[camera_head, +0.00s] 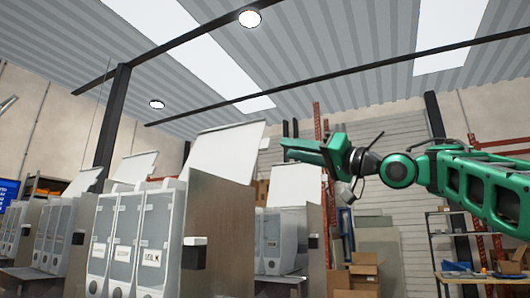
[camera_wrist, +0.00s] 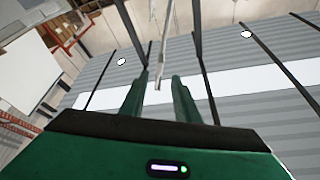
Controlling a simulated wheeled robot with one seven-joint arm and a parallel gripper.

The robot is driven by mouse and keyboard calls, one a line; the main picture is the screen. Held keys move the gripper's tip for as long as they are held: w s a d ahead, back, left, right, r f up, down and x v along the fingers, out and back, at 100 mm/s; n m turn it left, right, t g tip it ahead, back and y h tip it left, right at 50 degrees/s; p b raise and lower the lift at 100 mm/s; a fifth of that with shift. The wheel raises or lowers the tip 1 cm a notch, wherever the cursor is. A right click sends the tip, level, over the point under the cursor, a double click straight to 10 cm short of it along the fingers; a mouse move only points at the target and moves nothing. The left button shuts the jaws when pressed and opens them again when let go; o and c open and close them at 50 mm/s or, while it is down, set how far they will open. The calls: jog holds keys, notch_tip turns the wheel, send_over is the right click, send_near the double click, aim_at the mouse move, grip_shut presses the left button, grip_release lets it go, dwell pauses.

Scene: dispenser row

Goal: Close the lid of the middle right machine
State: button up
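Several white dispenser machines stand in a row with their lids up. The nearest machine (camera_head: 127,240) has clear-fronted compartments and a brown side panel; its white lid (camera_head: 225,152) is raised and tilted. Another machine (camera_head: 272,243) stands behind and to the right, its lid (camera_head: 297,185) also raised. I cannot tell for sure which one is the middle right machine. My green gripper (camera_head: 286,147) is raised at lid height, pointing left, just right of the nearest lid in the picture. In the wrist view my gripper's fingers (camera_wrist: 159,88) are apart with nothing clearly between them.
More machines (camera_head: 55,238) with raised lids stand to the left. Cardboard boxes (camera_head: 363,270) and a shelf table (camera_head: 470,275) are at the right. In the wrist view a white panel (camera_wrist: 27,62) is at the left. The space above the lids looks clear.

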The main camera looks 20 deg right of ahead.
aim_at(265, 144)
jog(key=x, duration=1)
jog(key=shift+w, duration=0.15)
jog(key=shift+c, duration=0.2)
